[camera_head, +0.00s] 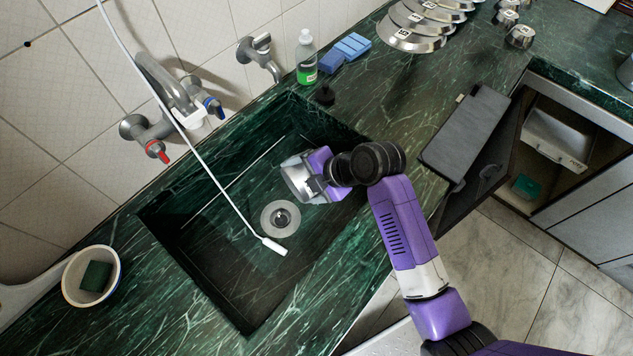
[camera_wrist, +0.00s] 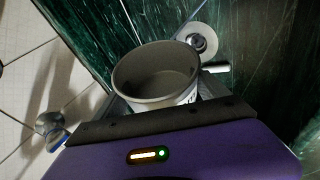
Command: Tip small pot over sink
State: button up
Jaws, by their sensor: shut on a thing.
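My gripper (camera_head: 312,182) is shut on the pot's side. In the wrist view the pot (camera_wrist: 150,80) sits in front of my gripper (camera_wrist: 165,102), with its round mouth and grey interior showing. The inside looks empty, though its bottom is dim. The pot looks tilted in the head view; how far I cannot tell.
A white hose with a nozzle (camera_head: 273,246) hangs into the sink. Wall taps (camera_head: 172,118) and a spout (camera_head: 260,55) are behind. A green soap bottle (camera_head: 306,62) and blue sponges (camera_head: 343,51) stand beyond the rim. A white bowl (camera_head: 72,290) is at left.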

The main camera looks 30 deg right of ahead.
jog(key=a+h, duration=0.1)
jog(key=a+f+n+h, duration=0.1)
jog(key=shift+s+a+f+h, duration=0.1)
jog(key=shift+s+a+h, duration=0.1)
jog(key=shift+h, duration=0.2)
jog(key=a+f+n+t+h+b, duration=0.1)
jog(key=a+f+n+t+h, duration=0.1)
jog(key=h, duration=0.3)
jog(key=s+a+f+n+t+h+b, duration=0.1)
jog(key=a+f+n+h, duration=0.1)
jog(key=a+h, duration=0.3)
jog(key=shift+a+f+n+t+h, duration=0.15)
jog(key=shift+f+n+t+h, duration=0.2)
jog(key=shift+h, duration=0.35)
dwell(0.4)
dwell(0.4)
